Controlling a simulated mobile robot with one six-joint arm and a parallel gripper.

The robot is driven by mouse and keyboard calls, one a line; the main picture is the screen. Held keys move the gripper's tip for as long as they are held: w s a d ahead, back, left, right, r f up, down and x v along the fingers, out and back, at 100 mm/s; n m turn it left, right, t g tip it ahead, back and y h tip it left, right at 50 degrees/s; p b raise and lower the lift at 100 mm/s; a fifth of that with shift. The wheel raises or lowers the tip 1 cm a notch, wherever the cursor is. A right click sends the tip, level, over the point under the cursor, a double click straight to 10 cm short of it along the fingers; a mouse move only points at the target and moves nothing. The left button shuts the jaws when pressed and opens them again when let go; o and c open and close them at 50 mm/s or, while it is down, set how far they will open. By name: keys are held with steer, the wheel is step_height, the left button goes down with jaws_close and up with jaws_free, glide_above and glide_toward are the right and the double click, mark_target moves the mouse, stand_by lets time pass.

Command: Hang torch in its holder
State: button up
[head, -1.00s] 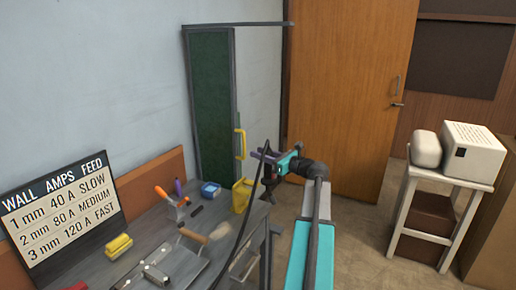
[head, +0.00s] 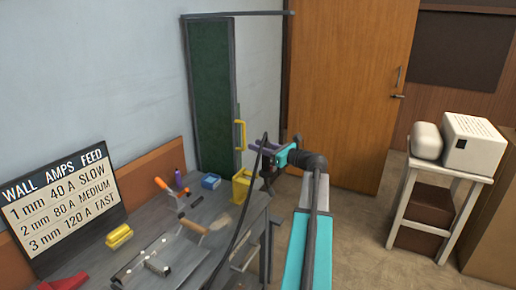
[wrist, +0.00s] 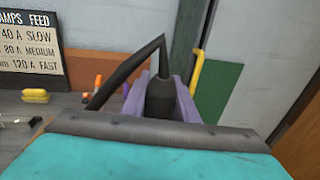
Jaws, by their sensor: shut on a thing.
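My gripper (head: 262,149), with purple fingers and a teal body, is raised beyond the right end of the bench. The black welding torch (wrist: 160,98) is between its purple fingers in the wrist view, and the gripper is shut on it. The torch's black cable (wrist: 124,72) bends from its top down to the left. In the head view the cable (head: 240,235) hangs toward the bench's front. The torch's lower end is hidden in the wrist view. I cannot clearly make out the holder.
A green screen (head: 208,95) with a yellow handle (head: 239,135) stands behind my gripper. The grey bench (head: 210,240) carries a yellow container (head: 241,186), a blue box (head: 210,181), hand tools and a yellow block (head: 119,237). A white stand (head: 448,180) is at the right.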

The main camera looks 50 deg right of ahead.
steer(key=w+a+f, duration=0.2)
steer(key=w, duration=0.6)
steer(key=shift+f, duration=0.4)
stand_by(0.6)
steer(key=shift+f, duration=0.45)
stand_by(1.0)
steer(key=o, duration=1.2)
steer(key=shift+c, duration=0.2)
steer(key=shift+f, duration=0.1)
steer(key=shift+s, duration=0.15)
